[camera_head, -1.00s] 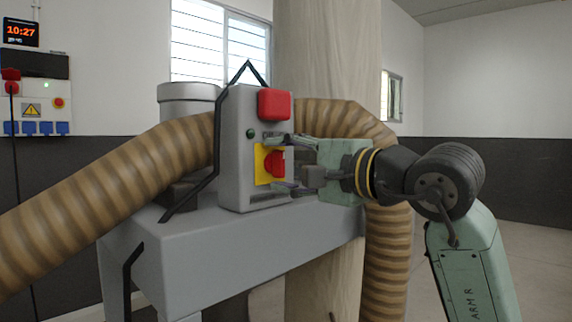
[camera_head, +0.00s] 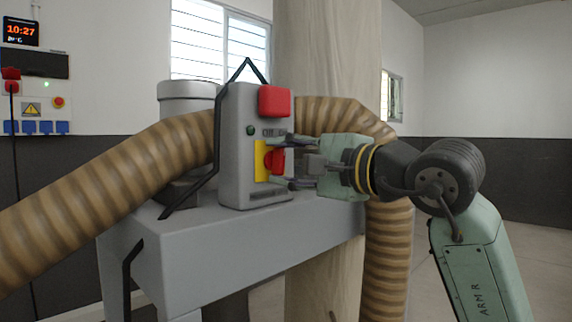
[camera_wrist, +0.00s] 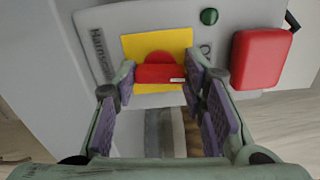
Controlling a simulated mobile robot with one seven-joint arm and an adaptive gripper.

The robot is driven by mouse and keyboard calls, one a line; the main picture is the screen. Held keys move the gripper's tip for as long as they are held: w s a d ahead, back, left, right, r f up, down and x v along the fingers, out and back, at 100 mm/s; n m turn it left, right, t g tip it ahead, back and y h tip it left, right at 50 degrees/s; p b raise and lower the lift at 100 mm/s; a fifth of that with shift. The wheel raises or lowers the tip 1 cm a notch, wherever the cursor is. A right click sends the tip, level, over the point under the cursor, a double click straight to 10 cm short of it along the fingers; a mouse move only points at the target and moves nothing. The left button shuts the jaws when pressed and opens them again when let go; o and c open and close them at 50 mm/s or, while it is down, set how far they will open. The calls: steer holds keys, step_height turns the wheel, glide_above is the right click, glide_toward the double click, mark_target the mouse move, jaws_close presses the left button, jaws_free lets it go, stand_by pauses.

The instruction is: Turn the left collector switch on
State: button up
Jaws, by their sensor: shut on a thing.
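The collector switch is a red rotary knob (camera_head: 275,162) on a yellow plate (camera_head: 260,162), on the front of a grey control box (camera_head: 238,150). In the wrist view the knob (camera_wrist: 158,73) lies with its long grip across the picture, on the yellow plate (camera_wrist: 180,41). My gripper (camera_head: 273,161) comes from the right, one finger above the knob and one below. In the wrist view my gripper (camera_wrist: 159,78) has a fingertip at each end of the knob and is shut on it. The fingers partly hide the plate and printed labels.
A large red button (camera_head: 274,101) and a small green button (camera_head: 250,130) sit above the knob. A ribbed brown hose (camera_head: 110,180) passes behind the box. The box stands on a grey machine body (camera_head: 235,250). A pale collector bag (camera_head: 330,60) hangs behind.

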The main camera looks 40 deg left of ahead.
steer(key=m+b, duration=0.1)
steer(key=m, duration=0.3)
steer(key=shift+f+b, duration=0.15)
steer(key=shift+b, duration=0.25)
steer(key=m+b, duration=0.2)
steer(key=m, duration=0.3)
steer(key=m+b, duration=0.2)
steer(key=m, duration=0.2)
steer(key=shift+m+b, duration=0.55)
steer(key=shift+m, duration=1.15)
steer(key=shift+r, duration=0.2)
steer(key=o, duration=1.2)
steer(key=shift+c, duration=0.2)
steer(key=shift+d, duration=0.15)
steer(key=d, duration=1.1)
steer(key=shift+s+d, duration=0.4)
steer(key=shift+s, duration=0.05)
